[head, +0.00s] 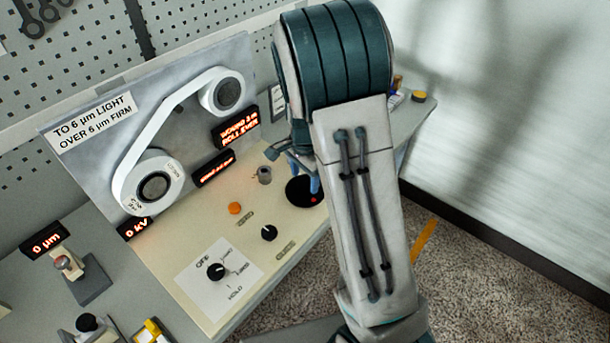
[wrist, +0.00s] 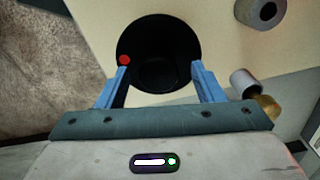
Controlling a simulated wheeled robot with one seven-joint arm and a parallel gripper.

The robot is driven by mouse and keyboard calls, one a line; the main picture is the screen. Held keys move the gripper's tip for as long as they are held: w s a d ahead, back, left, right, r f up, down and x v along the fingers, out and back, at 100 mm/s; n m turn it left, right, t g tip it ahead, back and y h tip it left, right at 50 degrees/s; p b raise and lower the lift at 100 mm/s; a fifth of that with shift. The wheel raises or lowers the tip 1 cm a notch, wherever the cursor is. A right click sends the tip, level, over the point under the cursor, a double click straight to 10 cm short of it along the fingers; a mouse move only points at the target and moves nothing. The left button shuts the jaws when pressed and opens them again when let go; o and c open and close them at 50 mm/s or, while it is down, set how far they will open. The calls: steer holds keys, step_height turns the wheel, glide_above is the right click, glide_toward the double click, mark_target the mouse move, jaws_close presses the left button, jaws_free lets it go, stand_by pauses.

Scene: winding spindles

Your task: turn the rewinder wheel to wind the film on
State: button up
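The rewinder wheel appears to be the black disc (head: 300,193) on the cream panel, partly hidden by my arm in the head view. White film runs between a lower roll (head: 128,188) and an upper roll (head: 211,101) on the upright board.
The panel holds an orange button (head: 235,208), a small black knob (head: 269,233), a selector dial (head: 216,272) and a grey cylinder (head: 264,175) near the wheel. Lit displays read 0 µm (head: 46,242) and 0 kV (head: 134,228). Small items stand at the bench's left and far right.

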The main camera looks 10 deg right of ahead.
mark_target(305, 179)
steer(key=shift+r, duration=0.1)
step_height(305, 179, up, 14)
steer(key=shift+f+b, duration=0.2)
steer(key=shift+b, duration=0.25)
stand_by(1.3)
step_height(305, 179, down, 14)
steer(key=n+b, duration=0.1)
steer(key=n, duration=0.8)
steer(key=n+b, duration=0.2)
steer(key=n, duration=0.7)
steer(key=shift+s+d, duration=0.15)
